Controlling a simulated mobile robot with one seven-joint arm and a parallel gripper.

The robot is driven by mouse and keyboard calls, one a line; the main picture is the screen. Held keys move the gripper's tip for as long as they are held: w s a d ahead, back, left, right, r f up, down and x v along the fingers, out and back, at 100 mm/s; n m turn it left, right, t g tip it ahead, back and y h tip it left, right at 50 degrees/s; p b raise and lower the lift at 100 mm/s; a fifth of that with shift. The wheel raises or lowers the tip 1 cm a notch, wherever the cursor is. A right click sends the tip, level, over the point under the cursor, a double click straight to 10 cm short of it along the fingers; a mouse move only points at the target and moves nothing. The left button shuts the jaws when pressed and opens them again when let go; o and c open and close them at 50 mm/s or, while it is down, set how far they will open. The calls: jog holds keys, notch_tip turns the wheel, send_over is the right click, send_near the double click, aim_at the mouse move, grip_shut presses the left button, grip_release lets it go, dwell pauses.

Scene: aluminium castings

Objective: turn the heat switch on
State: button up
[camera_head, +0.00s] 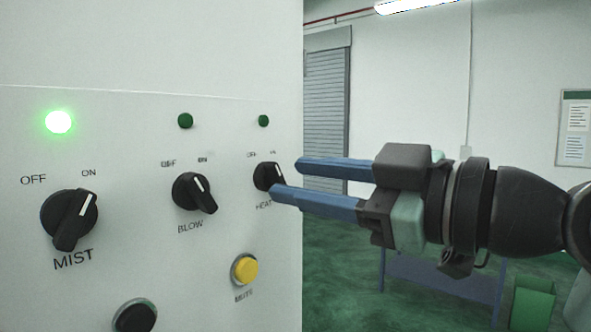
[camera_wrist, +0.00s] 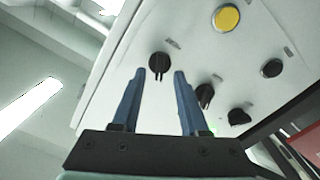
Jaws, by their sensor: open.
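The heat switch (camera_head: 267,177) is a black rotary knob on the white panel. In the wrist view the heat switch (camera_wrist: 159,66) shows between the fingertips of my gripper (camera_wrist: 160,74). I cannot tell whether a finger touches it.
The blow switch (camera_head: 194,193) is left of the heat switch, its lamp dark. The mist switch (camera_head: 69,219) points toward ON under a lit green lamp (camera_head: 59,122). Open room lies right of the panel.

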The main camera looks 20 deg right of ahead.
jog(key=shift+x, duration=0.85)
grip_shut()
